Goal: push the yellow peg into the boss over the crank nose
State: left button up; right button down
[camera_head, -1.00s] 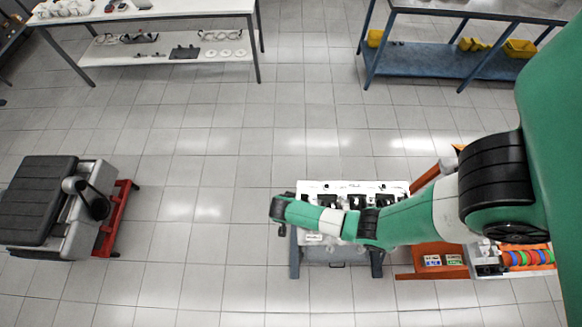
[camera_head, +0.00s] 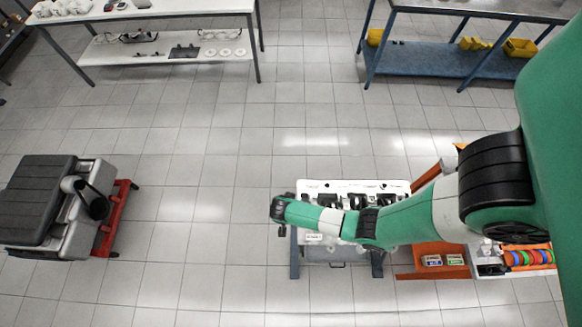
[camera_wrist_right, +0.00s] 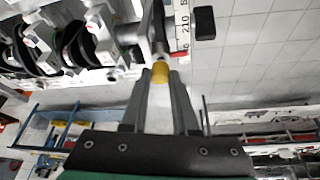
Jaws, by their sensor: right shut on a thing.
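In the right wrist view my right gripper (camera_wrist_right: 160,78) is shut on the yellow peg (camera_wrist_right: 160,71), which shows as a small yellow piece between the fingertips. The peg is at the end face of the engine block (camera_wrist_right: 115,40), close to the crank nose area. I cannot tell whether the peg touches the boss or enters it. In the head view the engine block (camera_head: 345,188) sits on a stand, and my right arm reaches over it from the right. The right fingertips are hidden there. My left gripper is not in view.
Black crank parts (camera_wrist_right: 75,48) lie along the block in the right wrist view. A scale marked 210 (camera_wrist_right: 184,25) stands beside the peg. An orange tray (camera_head: 433,262) and colored rings (camera_head: 528,258) are right of the stand. Open floor lies to the left.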

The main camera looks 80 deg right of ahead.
jog(key=shift+f+b, duration=0.4)
jog(key=shift+f, duration=0.25)
jog(key=c, duration=0.9)
grip_release()
jog(key=shift+r, duration=0.15)
jog(key=shift+r+p, duration=1.4)
jog(key=shift+p, duration=0.7)
jog(key=o, duration=0.5)
jog(key=shift+o, duration=0.2)
